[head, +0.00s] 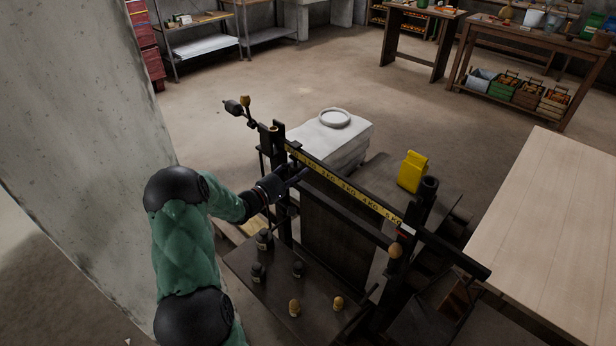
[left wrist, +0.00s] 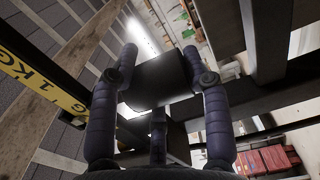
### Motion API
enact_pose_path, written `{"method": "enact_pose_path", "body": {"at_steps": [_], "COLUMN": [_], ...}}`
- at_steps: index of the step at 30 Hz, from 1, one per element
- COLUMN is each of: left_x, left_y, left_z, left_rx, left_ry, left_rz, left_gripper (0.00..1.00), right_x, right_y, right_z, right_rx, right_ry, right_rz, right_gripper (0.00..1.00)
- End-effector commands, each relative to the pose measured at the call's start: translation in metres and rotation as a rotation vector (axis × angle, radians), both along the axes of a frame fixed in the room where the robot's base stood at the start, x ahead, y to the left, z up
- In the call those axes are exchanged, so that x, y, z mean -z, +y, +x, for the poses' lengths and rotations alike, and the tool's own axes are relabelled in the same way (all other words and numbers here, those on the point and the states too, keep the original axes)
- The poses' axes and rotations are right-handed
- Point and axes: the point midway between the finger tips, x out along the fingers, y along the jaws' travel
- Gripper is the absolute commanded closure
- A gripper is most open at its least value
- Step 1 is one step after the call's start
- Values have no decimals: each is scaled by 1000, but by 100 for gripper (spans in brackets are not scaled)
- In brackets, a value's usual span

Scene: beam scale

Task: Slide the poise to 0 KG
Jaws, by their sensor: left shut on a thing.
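The beam scale stands in the middle of the head view. Its dark beam carries a yellow strip (head: 345,187) with KG marks, running from upper left to lower right. My left gripper (head: 292,177) is at the left end of this strip, near the low marks. In the left wrist view its fingers are shut on the dark poise (left wrist: 160,80), a block below the beam. The yellow strip (left wrist: 35,70) with "1 KG" shows at the left there. The poise's exact mark is hidden by the gripper. My right gripper is not in view.
A white sack (head: 318,140) and a yellow container (head: 412,171) are behind the beam. A pale wooden table (head: 555,220) is at the right. A concrete pillar (head: 75,130) stands left.

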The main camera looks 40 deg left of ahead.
Motion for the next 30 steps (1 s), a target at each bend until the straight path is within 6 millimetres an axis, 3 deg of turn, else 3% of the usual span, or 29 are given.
{"method": "enact_pose_path", "body": {"at_steps": [1, 12, 13, 15, 16, 30], "left_x": [-12, -13, -13, -12, -12, -3], "left_y": [7, 12, 12, 12, 12, -1], "left_z": [2, 2, 2, 2, 2, 1], "left_rx": [-1, -5, -6, -6, -5, 0], "left_ry": [-19, -22, -22, -21, -20, -8], "left_rz": [13, 13, 13, 14, 13, 4], "left_gripper": [100, 100, 44, 24, 22, 22], "right_x": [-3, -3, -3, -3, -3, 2], "right_y": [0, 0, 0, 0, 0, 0], "right_z": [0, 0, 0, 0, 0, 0], "right_rx": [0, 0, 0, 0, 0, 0], "right_ry": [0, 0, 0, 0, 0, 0], "right_rz": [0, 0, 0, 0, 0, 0], "right_gripper": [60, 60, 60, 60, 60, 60]}}
